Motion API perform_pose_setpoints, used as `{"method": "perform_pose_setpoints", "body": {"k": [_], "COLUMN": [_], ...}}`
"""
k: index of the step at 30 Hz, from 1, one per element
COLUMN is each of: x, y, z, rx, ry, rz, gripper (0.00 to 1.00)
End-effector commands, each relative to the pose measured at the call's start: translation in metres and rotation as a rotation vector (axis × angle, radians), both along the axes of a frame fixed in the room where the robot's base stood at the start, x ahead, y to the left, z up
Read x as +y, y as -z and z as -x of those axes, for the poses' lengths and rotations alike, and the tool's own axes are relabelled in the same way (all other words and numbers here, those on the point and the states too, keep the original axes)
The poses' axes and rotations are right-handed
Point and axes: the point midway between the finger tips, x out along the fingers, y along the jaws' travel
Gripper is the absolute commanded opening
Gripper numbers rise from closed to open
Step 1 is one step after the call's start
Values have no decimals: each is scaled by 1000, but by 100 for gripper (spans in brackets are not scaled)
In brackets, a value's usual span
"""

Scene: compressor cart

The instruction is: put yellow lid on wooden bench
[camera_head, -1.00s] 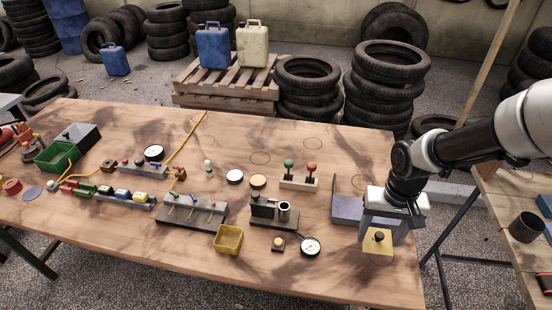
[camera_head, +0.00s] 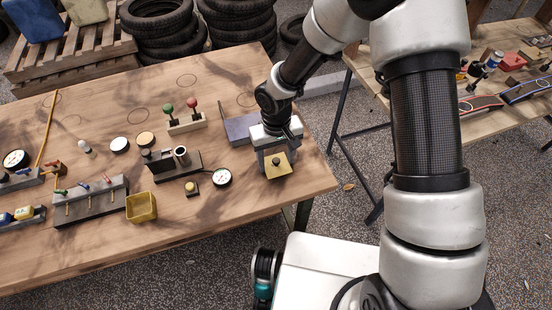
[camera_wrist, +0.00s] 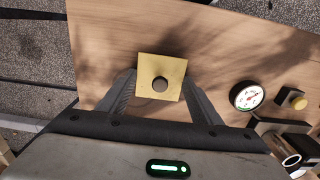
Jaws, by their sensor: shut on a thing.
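The yellow lid (camera_head: 285,168) is a flat square plate with a dark round knob. My gripper (camera_head: 276,162) is shut on it near the right end of the wooden bench (camera_head: 110,240). The lid also shows in the wrist view (camera_wrist: 160,68), between my two fingers (camera_wrist: 160,88), with bare bench top behind it. I cannot tell whether the lid touches the bench top or hangs just above it. A yellow open box (camera_head: 141,208) stands on the bench to the left of the lid.
A round gauge (camera_head: 222,177) and a small block with a yellow button (camera_head: 191,188) lie left of my gripper. A purple-grey box (camera_head: 238,128) is just behind it. The bench's front right corner is bare. A second table (camera_head: 490,120) stands at the right.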

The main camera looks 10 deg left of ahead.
Motion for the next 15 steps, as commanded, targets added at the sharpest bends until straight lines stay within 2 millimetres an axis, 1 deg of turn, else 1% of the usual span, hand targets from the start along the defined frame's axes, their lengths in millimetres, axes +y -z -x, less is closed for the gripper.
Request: {"method": "perform_pose_setpoints", "body": {"k": [5,10,11,13,15], "x": [0,0,0,0,0], "y": [-1,5,3,2,2], "z": [-1,0,0,0,0], "rx": [-2,-1,-1,-1,-1], "ry": [-1,-1,-1,-1,-1], "rz": [-1,-1,-1,-1,-1], "gripper": [37,37,64,75,77]}}
